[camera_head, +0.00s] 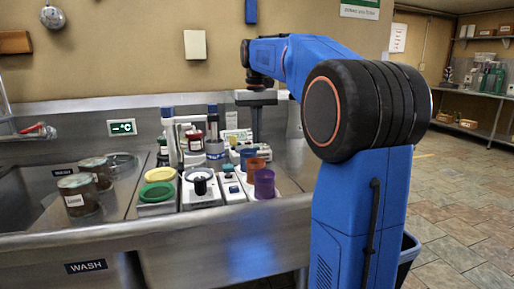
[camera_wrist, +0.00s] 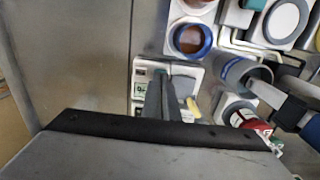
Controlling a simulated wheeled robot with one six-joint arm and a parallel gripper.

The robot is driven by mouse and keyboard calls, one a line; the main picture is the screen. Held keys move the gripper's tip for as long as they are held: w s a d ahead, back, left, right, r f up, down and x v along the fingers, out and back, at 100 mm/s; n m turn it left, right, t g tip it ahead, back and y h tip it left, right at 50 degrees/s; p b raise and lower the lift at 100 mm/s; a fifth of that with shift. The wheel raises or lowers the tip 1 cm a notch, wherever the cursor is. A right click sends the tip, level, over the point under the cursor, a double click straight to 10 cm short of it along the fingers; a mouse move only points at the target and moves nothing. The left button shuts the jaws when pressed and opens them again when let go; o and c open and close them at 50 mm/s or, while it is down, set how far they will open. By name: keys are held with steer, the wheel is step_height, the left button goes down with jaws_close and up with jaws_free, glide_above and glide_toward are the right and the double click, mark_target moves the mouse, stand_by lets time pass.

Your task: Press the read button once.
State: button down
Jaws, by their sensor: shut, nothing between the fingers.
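My gripper (camera_wrist: 164,88) is shut and empty, with its fingers over a small white device (camera_wrist: 138,76) in the wrist view. The device has a small green display at its left side. The fingers cover much of its face, so I cannot make out the read button or tell whether the fingertips touch it. In the head view my gripper (camera_head: 257,122) points down above the back right of the counter, behind the cups. A white unit (camera_head: 231,120) shows beside it there, partly hidden.
A blue-rimmed cup (camera_wrist: 192,38) and a grey cup (camera_wrist: 242,76) stand close to the device. Purple (camera_head: 264,183) and orange (camera_head: 256,168) cups stand in front of my gripper. Jars (camera_head: 78,195) stand at the left by the sink. Bare steel (camera_wrist: 85,60) lies left of the device.

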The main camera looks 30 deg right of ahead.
steer(key=shift+f, duration=0.8)
stand_by(0.5)
steer(key=shift+r, duration=3)
